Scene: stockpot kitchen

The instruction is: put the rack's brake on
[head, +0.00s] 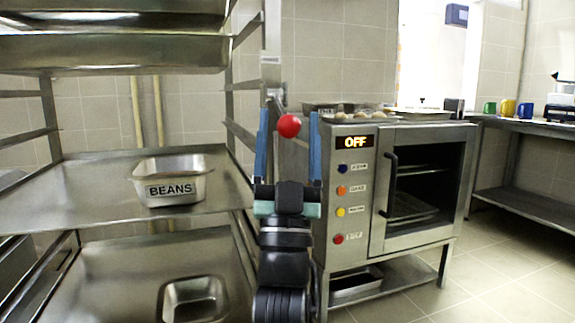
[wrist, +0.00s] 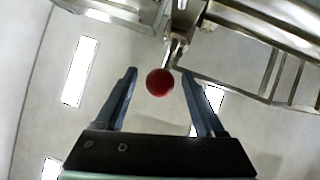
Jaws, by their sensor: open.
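The rack (head: 272,45) stands at the left in the head view, with a red ball knob (head: 289,126) on a short metal lever at its right upright. I take this knob to be the brake's handle. My gripper (head: 287,115) is open, its blue fingers upright on either side of the knob in the picture. In the wrist view the red knob (wrist: 160,82) shows between the fingertips of my gripper (wrist: 158,75), with a gap on both sides. The knob seems untouched. How deep it sits between the fingers is hard to tell.
A tin marked BEANS (head: 170,181) sits on the rack's middle shelf, and an empty tin (head: 193,299) is lower down. An oven (head: 350,230) reading OFF stands close to the right of my arm. A counter (head: 530,125) with mugs is at the far right; the floor before it is clear.

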